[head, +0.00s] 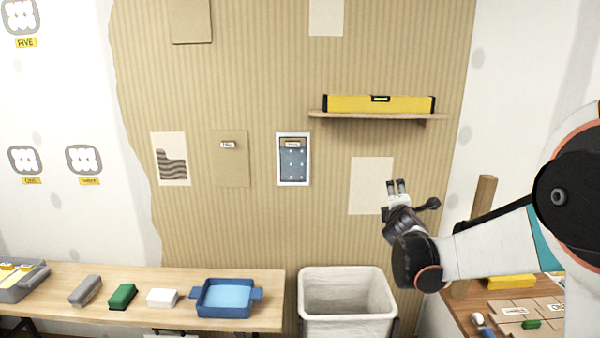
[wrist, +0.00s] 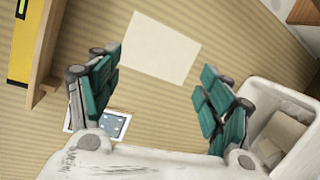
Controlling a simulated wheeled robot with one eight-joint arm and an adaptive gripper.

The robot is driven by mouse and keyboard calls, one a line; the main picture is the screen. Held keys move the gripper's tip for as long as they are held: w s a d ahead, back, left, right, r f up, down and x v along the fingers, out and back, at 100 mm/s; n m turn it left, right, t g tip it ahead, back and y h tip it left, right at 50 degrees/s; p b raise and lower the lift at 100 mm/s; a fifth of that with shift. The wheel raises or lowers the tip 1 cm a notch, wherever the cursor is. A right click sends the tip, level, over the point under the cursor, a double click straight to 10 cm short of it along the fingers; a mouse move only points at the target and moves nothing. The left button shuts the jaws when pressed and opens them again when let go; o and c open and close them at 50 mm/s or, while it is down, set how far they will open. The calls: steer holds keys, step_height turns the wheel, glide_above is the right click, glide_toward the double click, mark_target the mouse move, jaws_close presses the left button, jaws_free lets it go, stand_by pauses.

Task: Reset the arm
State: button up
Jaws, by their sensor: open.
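My gripper (head: 396,187) is raised at the right of the head view, in front of the striped wall, near a blank cream sheet (head: 370,186) on that wall. In the wrist view my gripper (wrist: 162,95) shows its two green-padded fingers spread wide apart with nothing between them. The cream sheet also shows in the wrist view (wrist: 160,48), beyond the fingertips. My arm (head: 490,245) reaches in from the right edge of the head view.
A shelf (head: 365,117) with a yellow level (head: 378,104) is above my gripper. A white bin (head: 347,318) stands below it. A wooden table (head: 265,310) at left holds a blue tray (head: 226,312) and several blocks. A wooden post (head: 484,200) stands behind my arm.

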steer(key=s+a+r+m+g, duration=0.15)
steer(key=s+m+g, duration=0.25)
steer(key=s+m, duration=1.2)
steer(key=s+a+f+g+y, duration=0.1)
steer(key=s+a+f, duration=0.1)
steer(key=s, duration=0.7)
steer(key=s+a+f+m+g+y, duration=0.1)
steer(key=s+a+f+g, duration=0.1)
steer(key=s, duration=0.7)
steer(key=s+a+f+g+y, duration=0.1)
steer(key=s+f, duration=0.3)
steer(key=s, duration=0.5)
steer(key=shift+s+a+f+m+y, duration=0.25)
steer(key=shift+s+a+m+y, duration=0.15)
steer(key=shift+a+y, duration=0.3)
